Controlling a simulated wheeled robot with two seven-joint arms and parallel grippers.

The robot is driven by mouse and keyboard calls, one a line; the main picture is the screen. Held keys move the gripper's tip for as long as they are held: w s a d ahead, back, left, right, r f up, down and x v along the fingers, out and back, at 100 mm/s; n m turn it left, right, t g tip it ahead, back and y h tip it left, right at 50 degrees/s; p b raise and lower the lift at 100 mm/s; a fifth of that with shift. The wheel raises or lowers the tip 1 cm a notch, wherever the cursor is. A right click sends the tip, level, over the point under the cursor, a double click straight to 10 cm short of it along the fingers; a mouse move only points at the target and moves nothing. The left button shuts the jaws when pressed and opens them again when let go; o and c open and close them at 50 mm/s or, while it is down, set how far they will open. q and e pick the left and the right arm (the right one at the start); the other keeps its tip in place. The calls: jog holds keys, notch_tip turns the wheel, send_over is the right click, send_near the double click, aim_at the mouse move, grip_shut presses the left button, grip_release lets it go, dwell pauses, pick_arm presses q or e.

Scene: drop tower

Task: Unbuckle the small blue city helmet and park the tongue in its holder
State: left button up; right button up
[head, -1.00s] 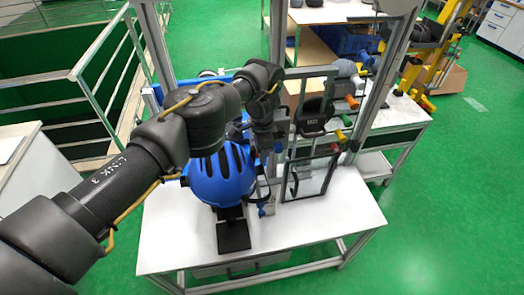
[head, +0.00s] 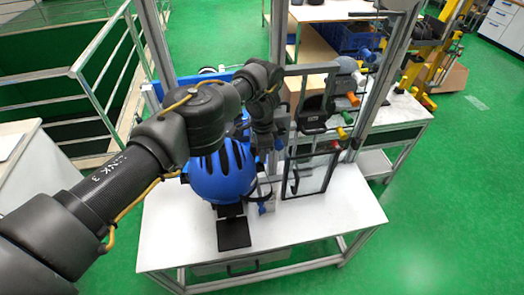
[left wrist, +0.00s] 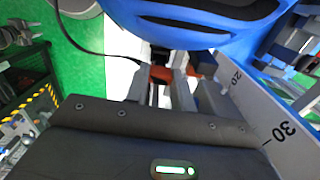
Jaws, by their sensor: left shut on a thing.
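The blue helmet (head: 222,172) sits on a stand on the white table, with dark slots in its shell. Its lower side fills the top of the left wrist view (left wrist: 215,22). My left gripper (left wrist: 165,82) is beside and below the helmet, shut on a small red-orange buckle part (left wrist: 160,73). A thin black strap (left wrist: 95,48) leads in from the left toward the fingers. In the head view my left forearm and wrist hide much of this area, and the buckle cannot be made out. The tongue holder cannot be told apart. My right gripper is not in view.
The white table (head: 300,232) has free room in front and at the right. A black plate (head: 234,233) lies before the helmet. A framed clear panel (head: 313,175) stands close on the right, among metal posts. A numbered scale (left wrist: 262,115) runs beside the fingers.

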pick_arm(q)
jog(key=shift+a+f+b, duration=0.15)
jog(key=shift+f+b, duration=0.9)
jog(key=shift+f, duration=0.3)
dwell(1.6)
dwell(0.4)
jog(key=o, duration=0.8)
jog(key=shift+o, duration=0.2)
jog(key=shift+r, duration=0.1)
jog(key=shift+w+d+r+p, duration=0.1)
jog(key=shift+d+r+p, duration=0.15)
jog(key=shift+r, duration=0.4)
jog(key=shift+d+r+p, duration=0.15)
jog(key=shift+r+p, duration=0.15)
jog(key=shift+r, duration=0.3)
notch_tip(320, 180, up, 7)
jog(key=d, duration=0.2)
jog(key=shift+w+b, duration=0.35)
jog(key=shift+b, duration=0.1)
